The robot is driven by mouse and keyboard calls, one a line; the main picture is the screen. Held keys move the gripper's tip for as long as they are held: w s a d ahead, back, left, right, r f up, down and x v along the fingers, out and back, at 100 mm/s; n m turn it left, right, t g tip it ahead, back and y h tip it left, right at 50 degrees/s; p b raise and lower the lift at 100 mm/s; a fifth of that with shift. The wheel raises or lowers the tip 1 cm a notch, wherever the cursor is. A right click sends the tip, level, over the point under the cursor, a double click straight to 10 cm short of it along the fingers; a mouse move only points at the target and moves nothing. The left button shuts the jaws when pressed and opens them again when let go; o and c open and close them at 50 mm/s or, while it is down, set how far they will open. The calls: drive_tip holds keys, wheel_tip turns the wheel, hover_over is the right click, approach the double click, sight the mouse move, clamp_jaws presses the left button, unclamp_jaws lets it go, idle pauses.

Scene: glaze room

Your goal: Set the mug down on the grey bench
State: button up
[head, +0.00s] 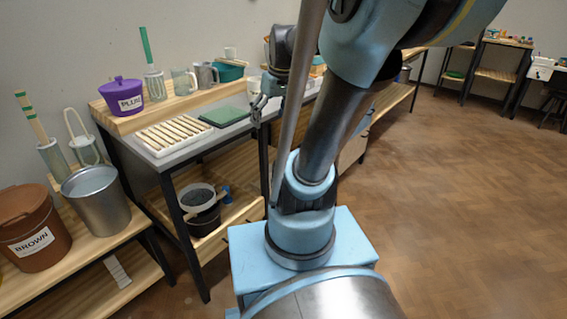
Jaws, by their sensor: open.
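The grey bench (187,157) stands left of my arm, with a grey top and dark legs. A pale mug (253,86) shows at the right part of the bench, just behind my gripper and partly hidden by it; it looks upright on the grey top, though its base is hard to see. My gripper (257,112) is open, points down and is in front of the mug at the bench's near side. I see nothing held between its fingers. Whether a finger touches the mug cannot be told.
On the bench are a slatted rack (172,134) and a green mat (224,116). The raised wooden shelf behind holds a purple PLUM pot (122,95), a glass jug (184,82), a metal mug (206,75) and a teal bin (230,71). Floor at right is clear.

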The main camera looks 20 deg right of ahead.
drive_tip(key=s+d+f+m+h, duration=0.1)
drive_tip(key=s+f+m, duration=0.3)
drive_tip(key=s+f, duration=0.6)
drive_tip(key=shift+s+d+f+h, duration=0.15)
drive_tip(key=shift+s+d+h, duration=0.2)
drive_tip(key=shift+s, duration=0.55)
drive_tip(key=shift+w+f, duration=0.2)
drive_tip(key=shift+w, duration=0.15)
